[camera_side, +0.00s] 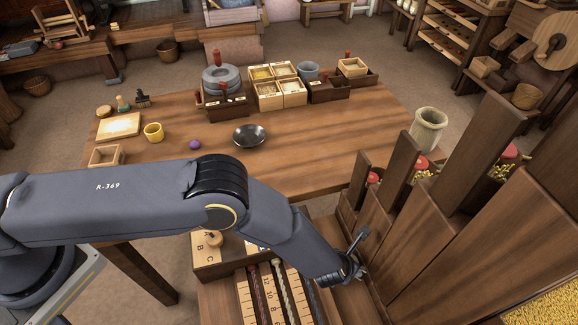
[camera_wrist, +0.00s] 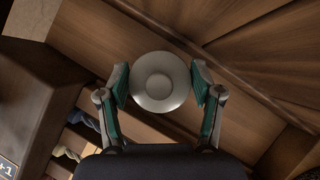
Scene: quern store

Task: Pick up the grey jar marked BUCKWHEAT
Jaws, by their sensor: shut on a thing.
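My gripper (camera_wrist: 160,84) has its two teal-padded fingers closed on either side of a round, pale grey lidded jar (camera_wrist: 158,70), seen from straight above in the wrist view. Only its round top with a raised centre shows, so no marking can be read. In the side view my gripper (camera_side: 348,268) is low beside the tall wooden bins, and the jar cannot be made out there. Whether the jar rests on the wood or is lifted cannot be told.
Tall wooden bins (camera_side: 440,200) rise close to the right of my gripper. A lettered box (camera_side: 218,258) and a numbered rack (camera_side: 262,295) lie to its left.

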